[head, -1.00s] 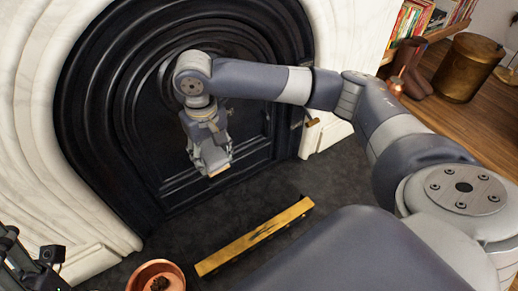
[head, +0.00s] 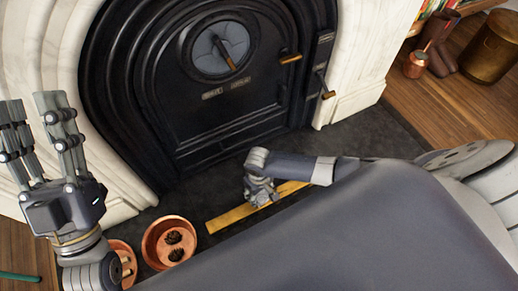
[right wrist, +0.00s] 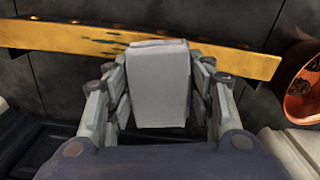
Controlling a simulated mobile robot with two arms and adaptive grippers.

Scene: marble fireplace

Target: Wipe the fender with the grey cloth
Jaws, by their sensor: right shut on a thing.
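The fender (head: 228,219) is a low brass bar lying on the dark hearth in front of the stove. In the right wrist view the fender (right wrist: 225,59) shows dark smudges around its middle and left. My right gripper (head: 262,192) is at the fender's middle to right part and hides some of it. It is shut on the grey cloth (right wrist: 158,85), a folded pad whose far edge overlaps the fender's near edge; I cannot tell whether they touch. My left gripper (head: 32,108) is raised at the left, fingers up, apart and empty.
A black stove (head: 215,110) sits within a white marble surround (head: 365,60). A copper pot (head: 170,243) with dark cones stands left of the fender, another copper vessel (head: 122,262) beside it. Boots (head: 440,50) and a brass bin (head: 492,48) stand at upper right.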

